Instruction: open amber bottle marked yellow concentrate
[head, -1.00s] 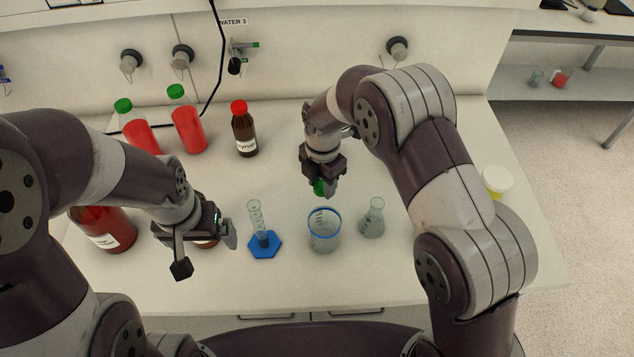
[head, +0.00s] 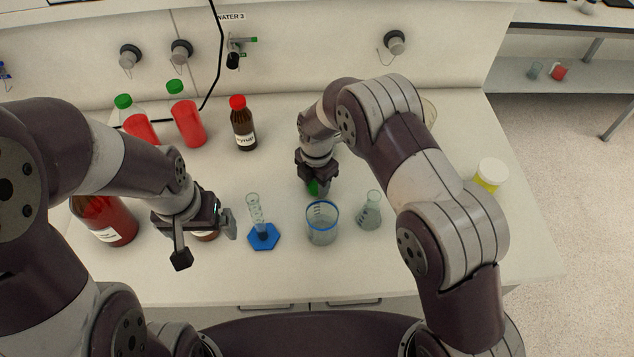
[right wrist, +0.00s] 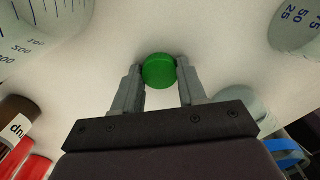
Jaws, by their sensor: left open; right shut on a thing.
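My right gripper (head: 316,190) is low over the middle of the table, behind the blue-rimmed beaker. It is shut on a green cap (right wrist: 159,71), which shows between its fingertips in the right wrist view; no bottle shows under it. My left gripper (head: 206,243) is open at the front left. Part of a brown bottle (head: 205,236) with a pale label shows between its fingers; its top and marking are hidden. A large dark red-brown bottle (head: 112,222) with a white label stands left of it. A red-capped amber bottle (head: 243,124) marked syrup stands at the back.
A cylinder on a blue base (head: 263,237), a blue-rimmed beaker (head: 322,224) and a conical flask (head: 370,212) stand along the front. Two green-capped bottles of red liquid (head: 188,122) stand at the back left. A white-lidded yellow jar (head: 492,174) is at the right.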

